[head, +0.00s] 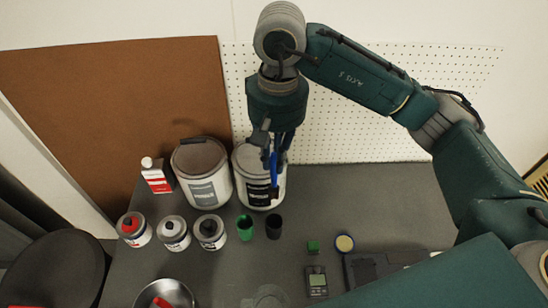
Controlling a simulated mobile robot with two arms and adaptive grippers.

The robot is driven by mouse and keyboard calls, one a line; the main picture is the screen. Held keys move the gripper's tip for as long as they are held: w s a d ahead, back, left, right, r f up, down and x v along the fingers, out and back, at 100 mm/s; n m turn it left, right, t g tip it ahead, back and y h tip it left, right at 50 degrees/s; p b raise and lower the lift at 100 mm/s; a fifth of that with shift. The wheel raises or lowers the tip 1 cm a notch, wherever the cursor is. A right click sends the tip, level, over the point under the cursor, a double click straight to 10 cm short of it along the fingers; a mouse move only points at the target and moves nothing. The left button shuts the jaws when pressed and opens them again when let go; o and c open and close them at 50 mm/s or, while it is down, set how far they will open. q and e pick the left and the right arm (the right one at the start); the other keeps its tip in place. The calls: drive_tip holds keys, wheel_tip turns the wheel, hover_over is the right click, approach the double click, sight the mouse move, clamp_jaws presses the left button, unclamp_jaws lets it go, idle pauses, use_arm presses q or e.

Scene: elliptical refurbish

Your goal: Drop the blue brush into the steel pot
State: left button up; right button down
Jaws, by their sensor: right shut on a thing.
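The blue brush (273,167) is held in my right gripper (274,152), which is shut on it. The brush hangs roughly upright, bristles hard to make out, in front of the right paint can in the picture; I cannot tell whether it touches the can. The steel pot (187,291) stands at the bottom edge of the head view, left of the middle, partly cut off by the frame. A red thing lies in it. My right gripper is well behind and to the right of the pot. My left gripper is not in view.
Two large paint cans (206,188) and a white bottle (156,177) stand at the back. Several small cans (174,233), a green cup (244,230) and a black cup (274,229) stand before them. A meter (316,282) lies front right. The worktop's back right is clear.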

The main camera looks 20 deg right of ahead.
drive_tip(key=s+d+f+n+b, duration=0.1)
drive_tip(key=s+d+f, duration=0.2)
drive_tip(key=s+d, duration=0.2)
drive_tip(key=s, duration=0.3)
drive_tip(key=shift+d+f, duration=0.3)
drive_tip(key=shift+f, duration=0.1)
